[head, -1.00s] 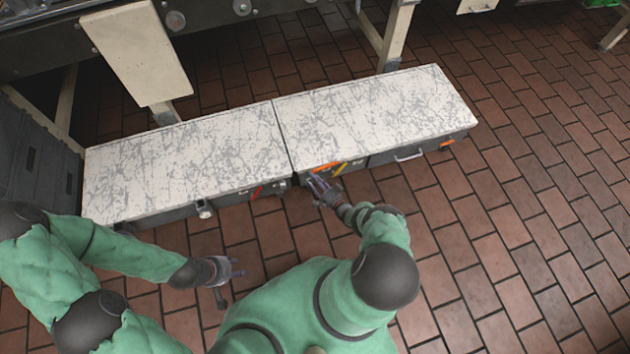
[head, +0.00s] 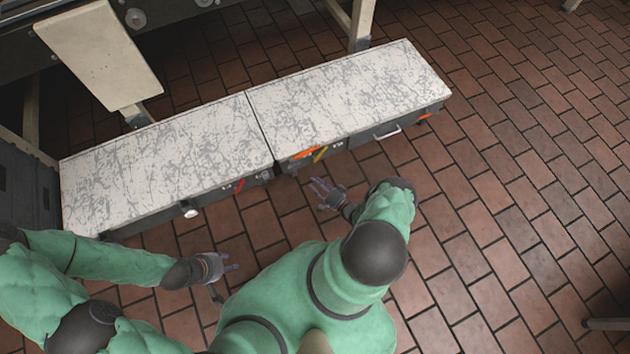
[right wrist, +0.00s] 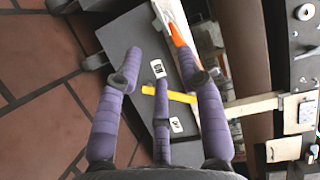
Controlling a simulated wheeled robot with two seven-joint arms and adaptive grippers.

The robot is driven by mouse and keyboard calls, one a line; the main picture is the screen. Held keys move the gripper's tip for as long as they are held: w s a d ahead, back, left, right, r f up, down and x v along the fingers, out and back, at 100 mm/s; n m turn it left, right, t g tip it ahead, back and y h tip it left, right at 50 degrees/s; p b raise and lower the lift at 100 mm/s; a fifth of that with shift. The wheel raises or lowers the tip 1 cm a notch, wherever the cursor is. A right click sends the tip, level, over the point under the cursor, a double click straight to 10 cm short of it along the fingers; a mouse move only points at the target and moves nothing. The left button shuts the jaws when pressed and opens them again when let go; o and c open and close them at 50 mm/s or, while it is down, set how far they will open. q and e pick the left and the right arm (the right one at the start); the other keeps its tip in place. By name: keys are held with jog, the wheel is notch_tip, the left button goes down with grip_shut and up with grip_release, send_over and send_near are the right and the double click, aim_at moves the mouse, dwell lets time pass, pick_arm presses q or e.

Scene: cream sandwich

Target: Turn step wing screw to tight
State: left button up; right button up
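The low step (head: 330,95) has two scratched white top panels and a dark front with coloured handles. A pale round knob (head: 190,212) sticks out low on the left section's front. No wing screw can be made out for certain. My right gripper (head: 325,188) is open and empty, in front of the right section near the seam, apart from it. In the right wrist view its three purple fingers (right wrist: 165,75) are spread over a yellow lever (right wrist: 178,96) and an orange handle (right wrist: 177,30), without visible grip. My left gripper (head: 228,268) is open and empty above the floor.
A red handle (head: 240,185) and a metal pull handle (head: 387,132) are on the step's front. A dark machine with a beige panel (head: 100,50) stands behind.

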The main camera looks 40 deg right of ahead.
jog(key=shift+a, duration=0.1)
jog(key=m+h+p, duration=0.2)
jog(key=m+h, duration=0.3)
jog(key=h, duration=0.2)
send_near(294, 164)
jog(key=b+x, duration=0.2)
jog(key=x, duration=0.5)
jog(key=shift+w+f, duration=0.2)
jog(key=shift+f, duration=0.2)
jog(key=shift+c, duration=0.3)
grip_shut()
